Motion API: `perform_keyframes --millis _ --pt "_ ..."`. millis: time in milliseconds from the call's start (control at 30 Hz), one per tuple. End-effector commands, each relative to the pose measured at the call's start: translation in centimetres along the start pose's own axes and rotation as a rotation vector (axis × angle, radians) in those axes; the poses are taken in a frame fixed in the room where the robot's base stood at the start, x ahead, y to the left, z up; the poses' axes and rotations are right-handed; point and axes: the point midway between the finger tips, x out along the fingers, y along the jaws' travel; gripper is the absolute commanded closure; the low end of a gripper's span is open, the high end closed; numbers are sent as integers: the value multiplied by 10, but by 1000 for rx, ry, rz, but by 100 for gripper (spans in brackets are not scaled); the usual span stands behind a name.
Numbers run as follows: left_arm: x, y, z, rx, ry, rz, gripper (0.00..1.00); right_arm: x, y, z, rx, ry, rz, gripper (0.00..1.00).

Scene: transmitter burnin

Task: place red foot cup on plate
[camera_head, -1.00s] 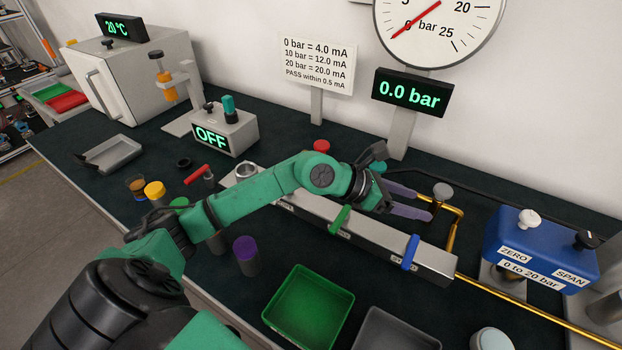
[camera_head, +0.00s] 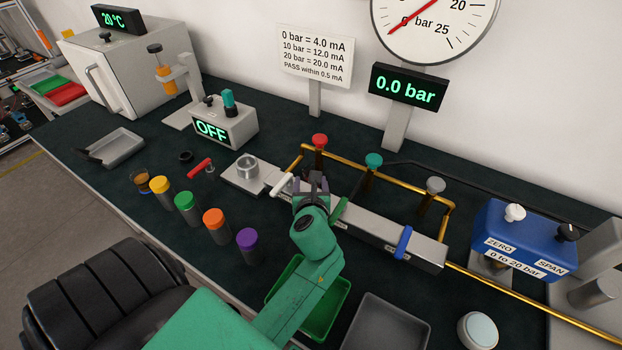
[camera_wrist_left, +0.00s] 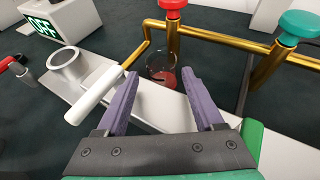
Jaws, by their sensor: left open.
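A clear cup with a red foot (camera_wrist_left: 163,78) shows in the left wrist view, behind the grey manifold bar, beside the brass pipe. In the head view I cannot make it out behind my gripper. My left gripper (camera_head: 312,180) is open above the bar, its purple fingers (camera_wrist_left: 158,78) pointing toward the cup. The cup appears between and just beyond the fingertips; I see no contact. A flat grey plate with a metal ring (camera_head: 236,181) lies at the bar's left end; it also shows in the left wrist view (camera_wrist_left: 84,88). My right gripper is out of view.
A white lever (camera_head: 282,184) stands just left of my gripper. Brass pipes with red (camera_head: 319,141), teal (camera_head: 373,160) and grey (camera_head: 435,185) knobs run behind the bar. A green tray (camera_head: 340,305) and a round pale-topped object (camera_head: 478,330) are in front.

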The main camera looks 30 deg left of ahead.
Motion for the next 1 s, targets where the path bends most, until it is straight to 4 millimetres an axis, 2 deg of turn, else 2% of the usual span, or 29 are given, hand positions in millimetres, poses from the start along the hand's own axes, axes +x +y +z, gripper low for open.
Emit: perform_keyframes --millis 300,400,567,700,767,1000 --pt "52 -2 0 1 -2 0 31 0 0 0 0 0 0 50" --pt "59 -2 0 0 -1 0 31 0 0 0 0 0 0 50" --pt "59 -2 0 0 -1 0 31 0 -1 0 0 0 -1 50" --pt "59 -2 0 0 -2 -1 84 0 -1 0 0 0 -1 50" --pt "58 -2 0 0 -2 -1 100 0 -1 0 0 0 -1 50" --pt "58 -2 3 0 -3 -1 100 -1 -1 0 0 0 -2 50"
